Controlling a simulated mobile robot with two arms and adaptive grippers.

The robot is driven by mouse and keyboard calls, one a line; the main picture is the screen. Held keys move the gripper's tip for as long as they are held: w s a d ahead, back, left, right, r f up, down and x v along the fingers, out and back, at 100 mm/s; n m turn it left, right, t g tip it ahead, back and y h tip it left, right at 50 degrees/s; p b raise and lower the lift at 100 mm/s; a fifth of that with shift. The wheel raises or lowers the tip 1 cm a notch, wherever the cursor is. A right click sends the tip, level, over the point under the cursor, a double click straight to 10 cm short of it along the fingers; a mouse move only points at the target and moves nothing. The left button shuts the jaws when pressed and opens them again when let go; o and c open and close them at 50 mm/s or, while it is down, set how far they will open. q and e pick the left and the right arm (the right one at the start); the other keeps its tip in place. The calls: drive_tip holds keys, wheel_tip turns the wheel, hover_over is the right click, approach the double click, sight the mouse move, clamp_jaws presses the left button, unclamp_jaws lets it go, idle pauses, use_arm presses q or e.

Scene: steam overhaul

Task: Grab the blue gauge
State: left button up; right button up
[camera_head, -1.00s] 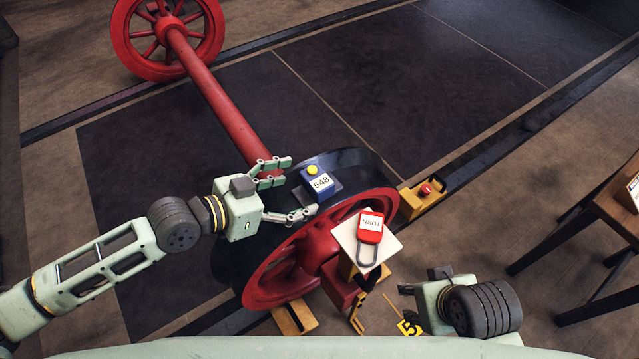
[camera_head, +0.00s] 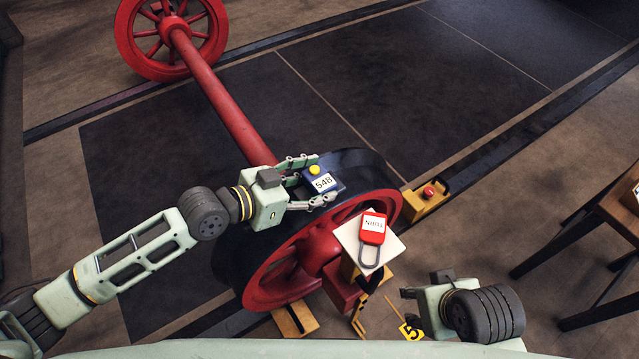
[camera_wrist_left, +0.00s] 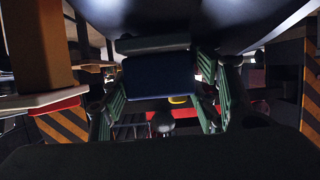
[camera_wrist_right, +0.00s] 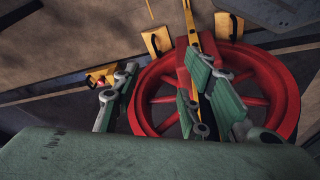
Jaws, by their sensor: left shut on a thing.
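The blue gauge (camera_head: 323,183) has a white label reading 548 and a yellow knob on top. It sits at the black rim of the red wheel (camera_head: 272,280). My left gripper (camera_head: 315,180) has its fingers on either side of the gauge and is shut on it. In the left wrist view the gauge's dark blue body (camera_wrist_left: 158,78) shows between the green fingers. Whether the gauge is lifted off the rim is hard to tell. My right gripper (camera_head: 405,292) is low at the right, away from the gauge; in the right wrist view its fingers (camera_wrist_right: 155,105) stand apart, empty.
A red padlock-shaped tag (camera_head: 372,228) lies on a white plate (camera_head: 396,247) at the wheel hub. A yellow box with a red button (camera_head: 425,200) stands beside the rail. A wooden table (camera_head: 610,205) is at the right. The red axle (camera_head: 225,105) runs to a far wheel.

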use_arm(q)
drive_tip(key=c, duration=0.8)
drive_tip(key=shift+o, duration=0.2)
drive_tip(key=shift+r, duration=0.1)
